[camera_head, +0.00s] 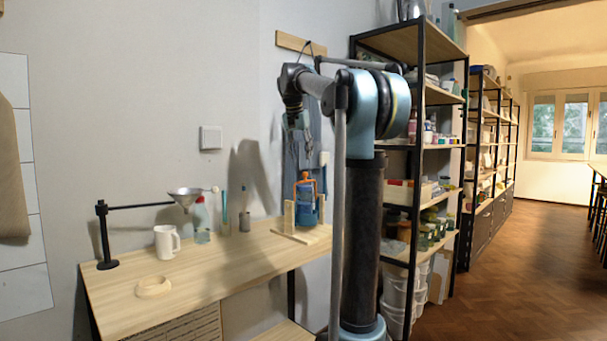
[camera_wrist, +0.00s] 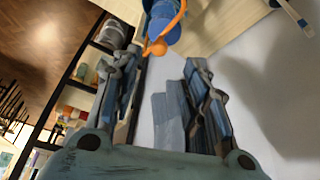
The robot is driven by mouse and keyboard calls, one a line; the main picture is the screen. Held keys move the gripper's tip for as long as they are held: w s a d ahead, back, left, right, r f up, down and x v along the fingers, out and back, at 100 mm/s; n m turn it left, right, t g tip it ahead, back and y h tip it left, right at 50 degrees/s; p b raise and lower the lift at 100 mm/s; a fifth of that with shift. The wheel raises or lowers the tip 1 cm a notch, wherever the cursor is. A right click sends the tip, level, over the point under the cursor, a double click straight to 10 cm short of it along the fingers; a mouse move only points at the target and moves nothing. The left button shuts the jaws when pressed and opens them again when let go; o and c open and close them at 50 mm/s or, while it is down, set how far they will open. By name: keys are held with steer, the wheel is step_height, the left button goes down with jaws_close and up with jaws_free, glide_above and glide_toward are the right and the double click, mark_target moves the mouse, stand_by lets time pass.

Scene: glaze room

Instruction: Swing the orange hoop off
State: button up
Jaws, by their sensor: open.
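The orange hoop (camera_head: 306,182) arches over the top of a blue jar (camera_head: 307,212) on the workbench. The jar stands between the wooden uprights of a stand (camera_head: 289,216). In the wrist view the hoop (camera_wrist: 178,27) crosses the blue jar (camera_wrist: 163,32) at the top of the picture, with a round orange knob at its near end. My gripper (camera_wrist: 164,62) is open, its two fingers apart and nothing between them. The hoop lies beyond the fingertips, apart from them. In the head view my gripper (camera_head: 291,112) hangs above the jar, partly dark against the wall.
The workbench (camera_head: 215,265) also carries a white mug (camera_head: 167,242), a pale ring (camera_head: 153,287), a funnel on a black arm (camera_head: 185,196) and bottles (camera_head: 202,222). A loaded shelf rack (camera_head: 417,150) stands right of the bench. Cloths hang on the wall behind my gripper.

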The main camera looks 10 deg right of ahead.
steer(key=x, duration=0.8)
steer(key=shift+f, duration=0.2)
jaws_close()
